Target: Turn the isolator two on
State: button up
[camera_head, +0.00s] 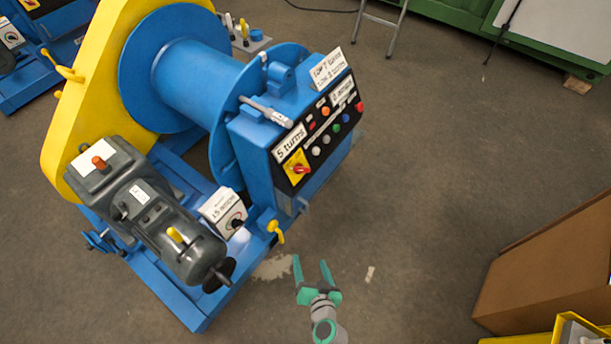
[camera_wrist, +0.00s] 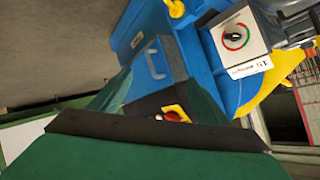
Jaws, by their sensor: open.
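A red rotary knob on a yellow plate (camera_head: 297,167) sits at the lower left of the black control panel (camera_head: 325,128) on the blue machine. It also shows in the wrist view (camera_wrist: 176,113), partly hidden by my gripper. A white box with a black knob (camera_head: 236,222) is mounted lower on the frame; in the wrist view (camera_wrist: 238,36) its dial has a red and green ring. I cannot read which switch is isolator two. My gripper (camera_head: 311,264) is open and empty, in front of the machine, apart from both switches.
The blue cable drum (camera_head: 195,78) and yellow guard (camera_head: 72,120) stand behind the panel. A grey motor (camera_head: 150,210) is at the left. A yellow handle (camera_head: 275,231) juts out near the white box. A brown box (camera_head: 545,275) stands at the right. The floor between is clear.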

jog(key=w+d+r+t+y, duration=0.1)
jog(key=w+r+t+y, duration=0.15)
jog(key=w, duration=0.85)
jog(key=n+t+y, duration=0.1)
jog(key=n+y, duration=0.1)
jog(key=y, duration=0.2)
send_near(302, 169)
jog(key=w+a, duration=0.1)
jog(key=w, duration=0.1)
jog(key=w+a+f, duration=0.1)
jog(key=w, duration=0.1)
jog(key=w+a+f, duration=0.1)
jog(key=w+a, duration=0.1)
jog(key=w, duration=0.1)
jog(key=shift+d+m, duration=0.15)
jog(key=shift+m, duration=0.15)
jog(key=c, duration=1.1)
